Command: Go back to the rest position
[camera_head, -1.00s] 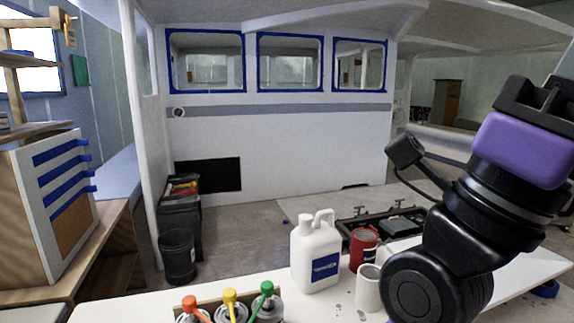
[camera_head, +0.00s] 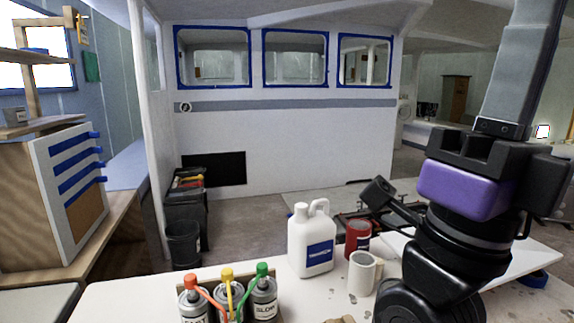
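My arm stands at the right, with a grey upper link, a purple band and black joints, over the right part of the white table (camera_head: 130,300). The fingers of my gripper do not show, so whether it is open or shut or holds anything is hidden. On the table a white jug (camera_head: 312,240) with a blue label stands upright. A red can (camera_head: 358,240) and a white mug (camera_head: 363,272) stand to its right, just left of my arm.
A brown item (camera_head: 340,320) is cut off at the bottom edge. A cabinet (camera_head: 70,190) stands left. Black bins (camera_head: 184,245) stand on the floor behind the table.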

